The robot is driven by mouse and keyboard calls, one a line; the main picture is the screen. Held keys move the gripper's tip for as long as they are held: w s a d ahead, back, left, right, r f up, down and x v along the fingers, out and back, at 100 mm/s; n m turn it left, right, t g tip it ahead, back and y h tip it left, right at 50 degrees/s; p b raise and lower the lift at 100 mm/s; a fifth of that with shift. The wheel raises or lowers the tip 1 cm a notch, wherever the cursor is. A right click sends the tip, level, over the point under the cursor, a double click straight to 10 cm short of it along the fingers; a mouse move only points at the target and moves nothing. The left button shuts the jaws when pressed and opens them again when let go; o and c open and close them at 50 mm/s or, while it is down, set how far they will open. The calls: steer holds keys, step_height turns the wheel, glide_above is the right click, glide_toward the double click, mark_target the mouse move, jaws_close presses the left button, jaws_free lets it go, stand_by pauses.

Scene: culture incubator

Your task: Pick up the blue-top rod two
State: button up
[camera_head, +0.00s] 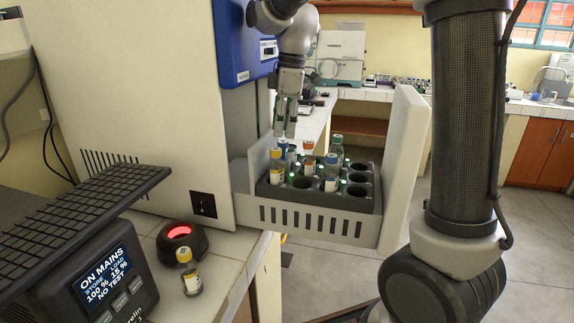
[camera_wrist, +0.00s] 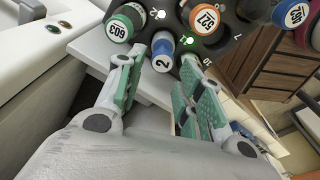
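The blue-top rod two (camera_wrist: 162,52) is a vial with a blue cap and a white disc marked "2", standing in the dark rack (camera_wrist: 228,48). In the wrist view my gripper (camera_wrist: 158,70) has its green-padded fingers spread, one on each side of this cap, with visible gaps. In the head view my gripper (camera_head: 286,130) points down over the back left of the rack (camera_head: 345,203). A blue cap (camera_head: 283,143) shows just below its fingertips, partly hidden. Another blue-top vial (camera_head: 330,170) stands further right in the rack.
Close neighbours are a green-top vial (camera_wrist: 118,28) and an orange-top vial (camera_wrist: 206,18). A yellow-top vial (camera_head: 276,165) stands in the rack. The rack sits in a white pull-out tray (camera_head: 300,217) beside an upright white door panel (camera_head: 405,165). A loose yellow-top vial (camera_head: 188,272) stands on the counter.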

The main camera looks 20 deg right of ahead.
mark_target(283, 141)
step_height(283, 141, down, 5)
steer(key=shift+a+f, duration=0.1)
steer(key=shift+a, duration=0.05)
steer(key=shift+s, duration=0.1)
jaws_close()
